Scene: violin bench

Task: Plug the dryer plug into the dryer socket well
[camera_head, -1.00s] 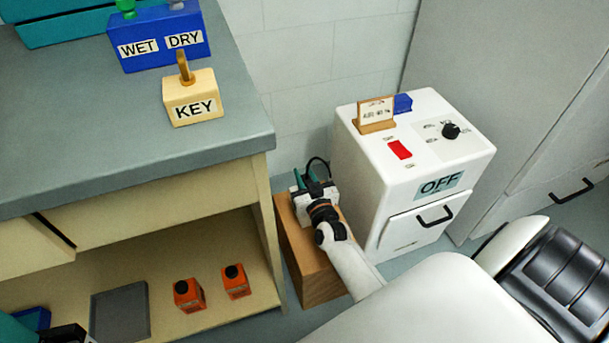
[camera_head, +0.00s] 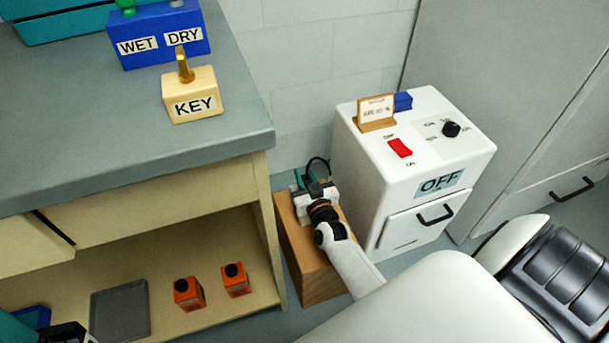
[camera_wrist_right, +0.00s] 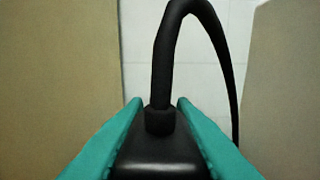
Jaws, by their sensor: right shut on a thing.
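My right gripper (camera_head: 310,180) is over the wooden block (camera_head: 315,275) between the bench and the white dryer (camera_head: 405,160). In the right wrist view its teal fingers are shut on the black dryer plug (camera_wrist_right: 157,150), with one finger on each side. The plug's black cord rises from its top and bends over to the right. In the head view the plug is mostly hidden by my gripper, and only the dark cord loop shows. The socket well is hidden too, so I cannot tell how far the plug is in. My left gripper (camera_head: 68,334) shows only partly at the lower left edge.
The grey bench (camera_head: 130,130) holds a KEY block (camera_head: 194,103) and a blue WET/DRY block (camera_head: 160,45). Two orange bottles (camera_head: 188,294) and a grey tray (camera_head: 119,312) are on the shelf below. The dryer's panel (camera_head: 440,181) reads OFF.

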